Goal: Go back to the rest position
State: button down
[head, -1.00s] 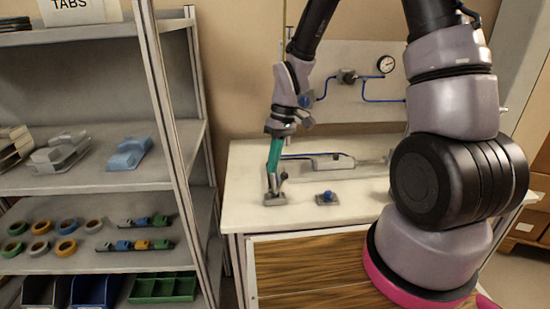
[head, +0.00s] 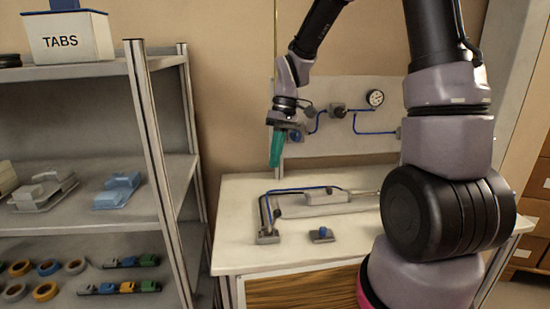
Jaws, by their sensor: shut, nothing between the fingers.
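My gripper (head: 276,152) hangs from my arm above the left part of the white workbench (head: 236,205). Its green fingers point down and are closed together with nothing between them. They are clear of the bench top, above and behind a small grey upright fixture (head: 267,232) with a blue line running from it. No rest position is marked in the view.
A small block with a blue knob (head: 321,234) sits on the bench beside the fixture. A wall panel with a gauge (head: 375,98) and blue tubing stands behind. A shelf rack (head: 158,150) at left holds tape reels (head: 46,291) and a TABS box (head: 68,38).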

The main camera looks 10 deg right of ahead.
jog(key=s+d+r+m+t, duration=0.4)
jog(key=s+d+r+m, duration=0.1)
jog(key=r, duration=0.5)
jog(key=s+d+r+m+t, duration=0.5)
jog(key=s+d+r+m, duration=0.1)
jog(key=r, duration=0.5)
jog(key=shift+s+d+h, duration=0.3)
jog(key=shift+s+d, duration=0.6)
jog(key=shift+s, duration=0.2)
jog(key=shift+w, duration=0.1)
